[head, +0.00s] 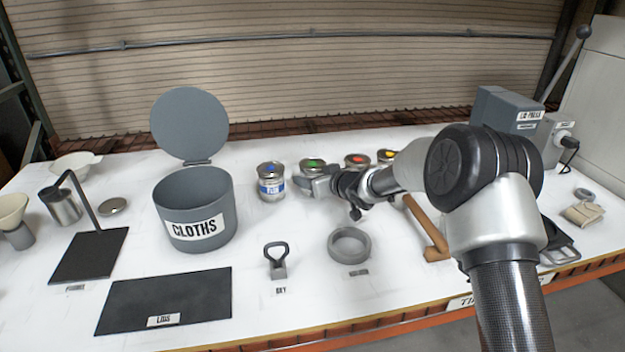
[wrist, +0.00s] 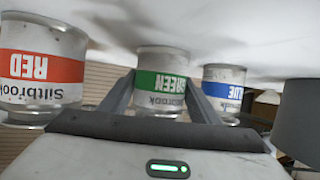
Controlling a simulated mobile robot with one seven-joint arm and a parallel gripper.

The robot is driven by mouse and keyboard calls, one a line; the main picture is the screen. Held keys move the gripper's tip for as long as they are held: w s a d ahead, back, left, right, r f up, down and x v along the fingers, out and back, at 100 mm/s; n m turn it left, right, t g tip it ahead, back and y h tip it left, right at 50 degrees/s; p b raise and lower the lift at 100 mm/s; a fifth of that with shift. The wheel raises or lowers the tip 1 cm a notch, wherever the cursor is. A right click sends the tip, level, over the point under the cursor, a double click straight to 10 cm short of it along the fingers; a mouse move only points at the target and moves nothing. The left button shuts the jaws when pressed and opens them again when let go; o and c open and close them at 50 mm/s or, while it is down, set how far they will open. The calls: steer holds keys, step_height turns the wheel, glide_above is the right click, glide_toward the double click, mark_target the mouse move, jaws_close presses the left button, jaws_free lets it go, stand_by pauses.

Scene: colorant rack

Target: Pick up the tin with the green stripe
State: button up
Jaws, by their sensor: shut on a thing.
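The tin with the green stripe (wrist: 158,84) stands between my gripper's fingers in the wrist view, where it appears upside down with the word GREEN on its band. In the head view only its lid with a green dot (head: 313,163) and part of its body show, as my gripper (head: 312,184) covers the rest. The fingers lie against both sides of the tin, and my gripper is shut on it. The tin appears to be at table height in the row; I cannot tell whether it is off the table.
The blue tin (head: 271,182) stands close on the left, the red tin (head: 357,162) on the right, and a yellow-dotted tin (head: 387,156) beyond. An open CLOTHS bin (head: 195,210) stands left.

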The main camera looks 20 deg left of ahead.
steer(key=shift+r, duration=0.2)
steer(key=shift+r+p, duration=1.45)
steer(key=shift+r, duration=3.1)
steer(key=shift+s+d+r, duration=0.3)
steer(key=shift+s+d, duration=0.05)
steer(key=shift+s, duration=0.05)
steer(key=s+d+b, duration=0.6)
steer(key=s+d, duration=0.9)
steer(key=s, duration=0.3)
steer(key=shift+n+g+y, duration=0.3)
steer(key=shift+n+y, duration=0.1)
steer(key=shift+s+d+f+b, duration=0.15)
steer(key=shift+f+b, duration=1)
steer(key=shift+f, duration=1.3)
steer(key=shift+s+a+f+b, duration=0.1)
steer(key=shift+f+b, duration=1)
steer(key=shift+f, duration=1.3)
steer(key=shift+d+f, duration=0.1)
steer(key=shift+f, duration=0.3)
